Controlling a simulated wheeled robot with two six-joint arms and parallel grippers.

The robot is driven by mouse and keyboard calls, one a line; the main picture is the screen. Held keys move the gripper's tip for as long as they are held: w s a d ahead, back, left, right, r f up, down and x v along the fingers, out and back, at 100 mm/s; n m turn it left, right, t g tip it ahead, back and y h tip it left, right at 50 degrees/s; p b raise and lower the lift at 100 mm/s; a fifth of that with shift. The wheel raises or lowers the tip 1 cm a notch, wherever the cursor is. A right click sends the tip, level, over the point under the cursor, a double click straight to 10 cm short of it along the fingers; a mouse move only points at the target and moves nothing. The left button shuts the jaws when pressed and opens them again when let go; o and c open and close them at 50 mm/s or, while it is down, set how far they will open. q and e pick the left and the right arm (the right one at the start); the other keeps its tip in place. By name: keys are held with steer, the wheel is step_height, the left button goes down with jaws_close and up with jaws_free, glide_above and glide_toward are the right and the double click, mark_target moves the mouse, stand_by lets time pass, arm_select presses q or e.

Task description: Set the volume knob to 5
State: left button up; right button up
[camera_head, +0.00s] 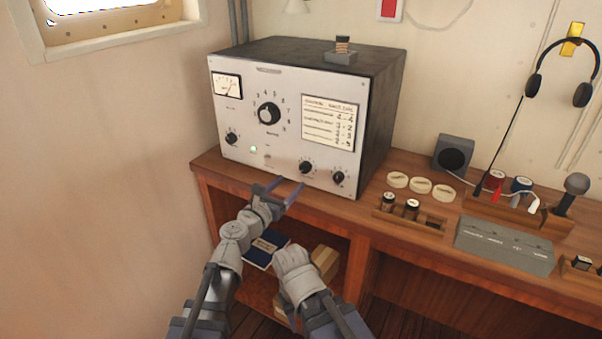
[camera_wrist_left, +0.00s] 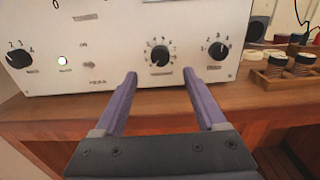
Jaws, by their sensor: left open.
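A grey radio set (camera_head: 232,110) with a dark case stands on the wooden desk. Its front has a large central knob (camera_head: 269,114), a lower left knob (camera_head: 231,138) and two lower right knobs, an inner one (camera_head: 305,167) and an outer one (camera_head: 338,178). The labels are too small to tell which is the volume knob. My left gripper (camera_head: 293,182) is open and empty, low before the panel. In the left wrist view, the inner knob (camera_wrist_left: 160,56) appears between and beyond its fingertips (camera_wrist_left: 160,75), apart from them. The outer knob (camera_wrist_left: 218,50) is to the right.
The desk edge (camera_wrist_left: 60,118) runs below the panel. A wooden holder (camera_head: 410,218) with small jars, pale discs (camera_head: 420,186) and a speaker (camera_head: 453,154) stand right of the radio. A wall (camera_head: 100,170) is at left. Books (camera_head: 266,246) lie on the shelf below.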

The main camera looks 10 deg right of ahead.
mark_target(303, 169)
arm_select(q)
steer(key=x, duration=0.7)
steer(key=shift+w+d, duration=0.2)
steer(key=shift+w, duration=0.05)
jaws_close()
stand_by(0.3)
